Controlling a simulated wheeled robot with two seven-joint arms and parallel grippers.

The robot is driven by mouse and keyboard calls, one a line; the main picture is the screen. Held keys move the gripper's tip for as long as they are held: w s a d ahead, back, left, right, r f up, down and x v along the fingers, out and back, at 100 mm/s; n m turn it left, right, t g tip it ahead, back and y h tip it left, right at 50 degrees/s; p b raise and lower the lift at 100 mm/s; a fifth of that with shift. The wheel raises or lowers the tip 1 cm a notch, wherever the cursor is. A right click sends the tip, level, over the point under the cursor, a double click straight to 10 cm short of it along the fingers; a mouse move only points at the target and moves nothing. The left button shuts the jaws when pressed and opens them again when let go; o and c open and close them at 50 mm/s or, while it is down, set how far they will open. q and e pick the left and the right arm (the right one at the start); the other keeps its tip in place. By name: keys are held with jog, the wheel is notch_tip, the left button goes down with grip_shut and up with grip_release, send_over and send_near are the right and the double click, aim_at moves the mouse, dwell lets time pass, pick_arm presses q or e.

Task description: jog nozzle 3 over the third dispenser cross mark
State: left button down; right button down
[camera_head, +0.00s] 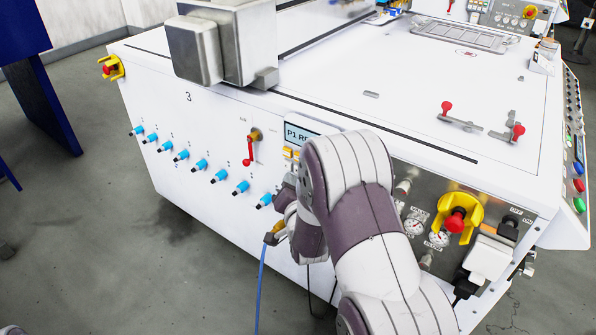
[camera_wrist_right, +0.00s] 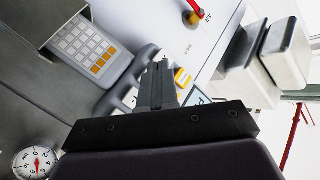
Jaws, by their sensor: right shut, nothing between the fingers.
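My right gripper (camera_wrist_right: 158,72) is shut and empty. In the right wrist view its fingertips are close to a yellow button (camera_wrist_right: 182,77) on the white machine front; I cannot tell whether they touch it. In the head view my right arm hides most of the gripper. Yellow buttons (camera_head: 289,152) show just left of the arm, under a display (camera_head: 301,134) reading "P1 R…", partly covered. The gantry's grey metal box (camera_head: 195,48) stands at the upper left of the machine top. I cannot make out nozzle 3 or the cross marks. My left gripper is not in view.
A row of blue-capped knobs (camera_head: 200,165) and a red lever (camera_head: 248,152) sit left of the arm. A red stop button (camera_head: 456,222) in a yellow guard and gauges (camera_head: 413,227) are to its right. A keypad (camera_wrist_right: 85,45) and grey handle (camera_wrist_right: 128,80) are near the fingers.

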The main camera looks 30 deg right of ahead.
jog(key=shift+s+a, duration=0.35)
jog(key=shift+a, duration=0.4)
jog(key=shift+s+a, duration=0.3)
jog(key=shift+a, duration=0.5)
jog(key=shift+s+a, duration=0.35)
jog(key=shift+a, duration=0.4)
